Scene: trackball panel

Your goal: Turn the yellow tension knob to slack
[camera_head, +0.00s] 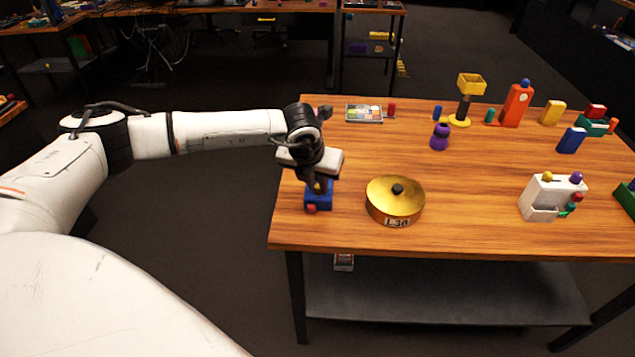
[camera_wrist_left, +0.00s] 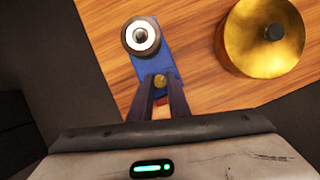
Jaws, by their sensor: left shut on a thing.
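A small blue device (camera_head: 325,202) sits at the left front of the table, with a red part (camera_head: 311,208) at its front. In the left wrist view the blue device (camera_wrist_left: 150,62) carries a dark round piece with a white ring (camera_wrist_left: 141,36) at one end. The yellow knob (camera_wrist_left: 160,82) shows between my left fingertips. My left gripper (camera_head: 319,186) reaches down onto the device from above and is shut on the yellow knob; its fingers (camera_wrist_left: 161,88) hide part of it. Any slack marking is not visible. My right gripper is not in view.
A brass lidded pot (camera_head: 380,205) stands close right of the device. A white panel with coloured knobs (camera_head: 537,197) stands farther right. A purple object (camera_head: 440,137), a yellow-topped stand (camera_head: 471,85) and a flat tray (camera_head: 363,112) are behind. The table's left edge is near.

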